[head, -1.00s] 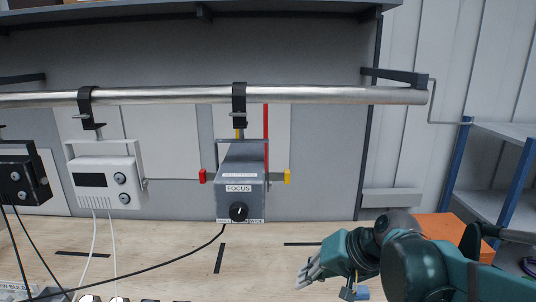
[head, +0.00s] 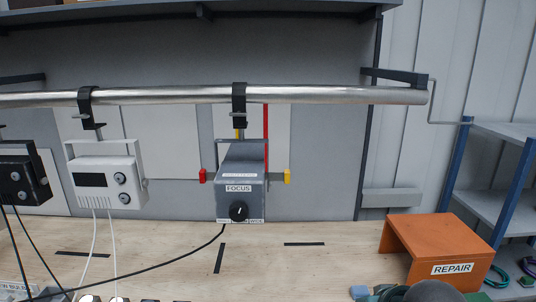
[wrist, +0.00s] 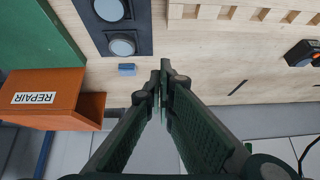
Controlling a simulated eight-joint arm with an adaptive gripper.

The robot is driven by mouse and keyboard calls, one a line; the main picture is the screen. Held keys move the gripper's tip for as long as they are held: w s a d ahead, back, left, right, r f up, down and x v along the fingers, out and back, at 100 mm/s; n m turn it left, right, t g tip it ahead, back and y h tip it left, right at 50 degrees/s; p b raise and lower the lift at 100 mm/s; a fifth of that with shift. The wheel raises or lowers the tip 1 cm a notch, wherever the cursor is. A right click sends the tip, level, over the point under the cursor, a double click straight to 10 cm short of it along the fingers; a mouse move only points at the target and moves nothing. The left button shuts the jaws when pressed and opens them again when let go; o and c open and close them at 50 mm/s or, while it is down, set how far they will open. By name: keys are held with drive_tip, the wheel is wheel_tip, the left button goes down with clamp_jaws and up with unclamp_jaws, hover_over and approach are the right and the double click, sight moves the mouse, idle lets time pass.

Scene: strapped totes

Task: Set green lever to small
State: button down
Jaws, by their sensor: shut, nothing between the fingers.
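No green lever can be made out in either view. In the head view a grey box labelled FOCUS (head: 240,160) hangs from the metal rail. It has a black dial (head: 239,212) on its front, a red-tipped handle (head: 203,176) at its left and a yellow-tipped handle (head: 287,177) at its right. A long red bar (head: 266,130) rises behind it. In the wrist view my gripper (wrist: 161,75) is shut and empty, over the wooden table. Only a bit of my arm shows at the head view's bottom edge.
An orange stand marked REPAIR (head: 440,235) is at the table's right, also in the wrist view (wrist: 45,85). A small blue block (wrist: 127,69) and a dark panel with two round parts (wrist: 128,12) lie near my gripper. A white unit (head: 107,172) hangs left.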

drive_tip(key=shift+s+d, duration=0.35)
drive_tip(key=shift+d, duration=0.05)
drive_tip(key=w+a+r+m+g+y, duration=0.1)
drive_tip(key=w+a+r+g+y, duration=0.1)
drive_tip(key=w+a+y, duration=1)
drive_tip(key=w+a+r+m+g+y, duration=0.1)
drive_tip(key=w+a+r+g+y, duration=0.15)
drive_tip(key=w+a, duration=1.05)
drive_tip(key=w+d+f+n+g+y, duration=0.2)
drive_tip(key=w+d+y, duration=0.4)
drive_tip(key=w+d, duration=0.3)
drive_tip(key=shift+w, duration=0.6)
drive_tip(key=shift+f+g+y, duration=0.1)
drive_tip(key=shift+g+y, duration=0.15)
drive_tip(key=b+x, duration=0.2)
drive_tip(key=x, duration=1.2)
idle(0.4)
